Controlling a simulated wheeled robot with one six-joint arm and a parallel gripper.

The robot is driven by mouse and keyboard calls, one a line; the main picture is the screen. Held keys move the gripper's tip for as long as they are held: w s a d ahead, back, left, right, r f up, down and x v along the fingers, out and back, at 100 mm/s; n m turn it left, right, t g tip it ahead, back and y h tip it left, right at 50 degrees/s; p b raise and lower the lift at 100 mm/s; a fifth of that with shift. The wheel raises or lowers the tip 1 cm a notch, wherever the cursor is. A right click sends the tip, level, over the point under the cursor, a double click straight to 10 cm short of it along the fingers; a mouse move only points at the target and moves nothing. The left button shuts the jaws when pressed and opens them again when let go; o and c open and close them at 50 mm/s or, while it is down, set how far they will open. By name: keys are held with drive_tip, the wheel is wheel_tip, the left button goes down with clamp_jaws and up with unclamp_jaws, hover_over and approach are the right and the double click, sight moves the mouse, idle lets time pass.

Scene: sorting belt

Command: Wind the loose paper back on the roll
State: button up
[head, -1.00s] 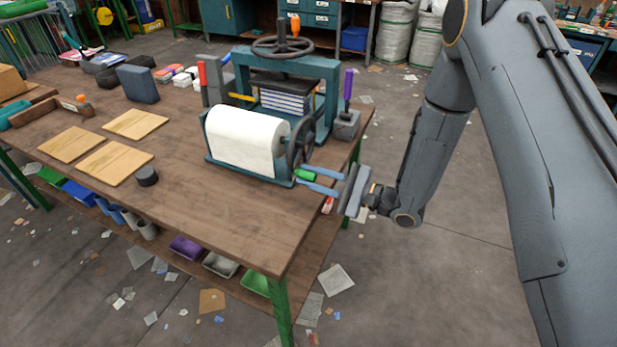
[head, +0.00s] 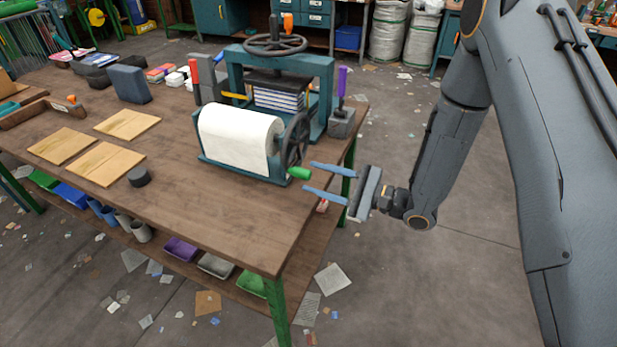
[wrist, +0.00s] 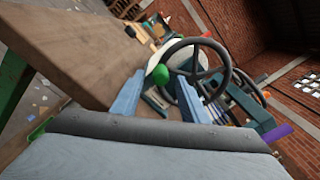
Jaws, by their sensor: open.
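The white paper roll (head: 238,138) lies in a teal holder (head: 235,171) near the right end of the bench. Paper drapes down its front to about the holder's edge. A dark hand wheel (head: 295,141) is at the roll's right end and carries a green handle (head: 299,173). My gripper (head: 309,177) is open and empty, just right of the handle, its blue fingers pointing at it. In the wrist view the green handle (wrist: 160,74) shows in line with the gap between the fingertips (wrist: 160,80), apparently just beyond them, with the wheel (wrist: 197,68) behind.
A teal press (head: 280,66) with a top wheel stands behind the roll. A purple-handled tool (head: 342,82) sits in a block to the right. Wooden boards (head: 105,164) and a dark round piece (head: 139,176) lie to the left. The bench front (head: 230,220) is clear.

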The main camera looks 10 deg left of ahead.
drive_tip(key=shift+s+d+b, duration=0.2)
drive_tip(key=shift+d, duration=0.8)
drive_tip(key=shift+s+d+b, duration=0.2)
drive_tip(key=shift+d, duration=0.8)
